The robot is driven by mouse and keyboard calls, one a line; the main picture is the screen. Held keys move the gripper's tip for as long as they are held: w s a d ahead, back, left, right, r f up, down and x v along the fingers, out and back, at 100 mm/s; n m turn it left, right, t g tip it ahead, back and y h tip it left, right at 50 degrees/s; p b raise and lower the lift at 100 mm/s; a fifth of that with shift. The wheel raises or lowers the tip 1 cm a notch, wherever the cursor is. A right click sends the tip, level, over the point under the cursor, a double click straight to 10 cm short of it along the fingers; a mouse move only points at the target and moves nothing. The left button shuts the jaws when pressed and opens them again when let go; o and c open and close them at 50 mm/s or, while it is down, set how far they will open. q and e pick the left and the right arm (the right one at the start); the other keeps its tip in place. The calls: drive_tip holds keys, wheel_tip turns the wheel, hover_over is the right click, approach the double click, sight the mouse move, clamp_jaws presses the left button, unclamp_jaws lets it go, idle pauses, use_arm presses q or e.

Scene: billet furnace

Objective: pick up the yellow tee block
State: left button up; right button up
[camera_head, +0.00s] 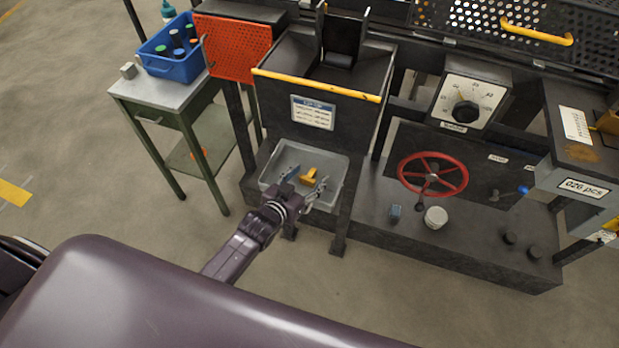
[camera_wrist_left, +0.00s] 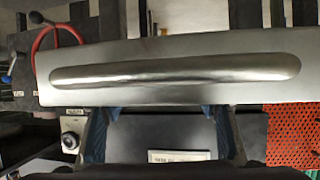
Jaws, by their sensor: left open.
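The yellow tee block (camera_head: 309,175) lies in a grey tray (camera_head: 342,174) under the black hopper in the head view. My left gripper (camera_head: 303,188) is open over the near side of the tray. Its fingers spread to the left and right, just in front of the block. I cannot tell its height above the tray, and no contact shows. In the left wrist view I cannot make out the block. My right gripper is not in view.
A small blue thing (camera_head: 291,172) shows in the tray left of the block. The black hopper (camera_head: 324,88) with a yellow front bar stands above and behind. A red handwheel (camera_head: 432,160) is to the right. A side table (camera_head: 152,97) with a blue bin (camera_head: 165,64) stands left.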

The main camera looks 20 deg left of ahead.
use_arm(q)
drive_tip(key=shift+x, duration=0.9)
drive_tip(key=shift+r, duration=0.1)
clamp_jaws()
